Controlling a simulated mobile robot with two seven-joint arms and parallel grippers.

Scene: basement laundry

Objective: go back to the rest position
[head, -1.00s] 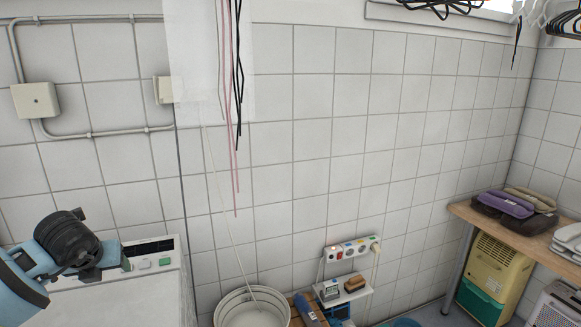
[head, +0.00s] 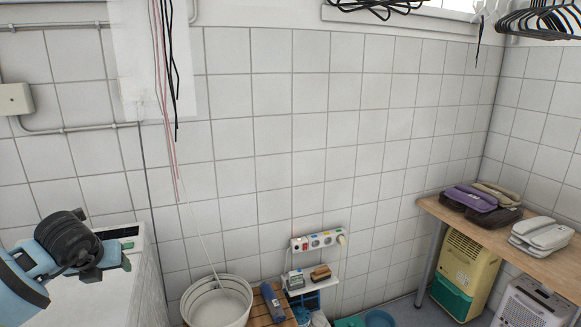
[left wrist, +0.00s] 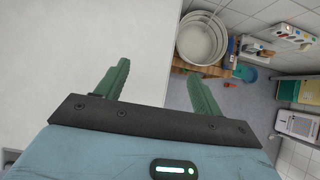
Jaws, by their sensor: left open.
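My left gripper (left wrist: 158,88) is open and empty in the left wrist view, its two green fingers spread apart. In the head view my left gripper (head: 118,262) is at the lower left, in front of a white appliance (head: 135,281). In the left wrist view a large pale surface (left wrist: 80,50) fills the left side behind the fingers. Nothing is between the fingers. My right gripper is not in either view.
A power strip (head: 318,240) is on the tiled wall above a small shelf.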

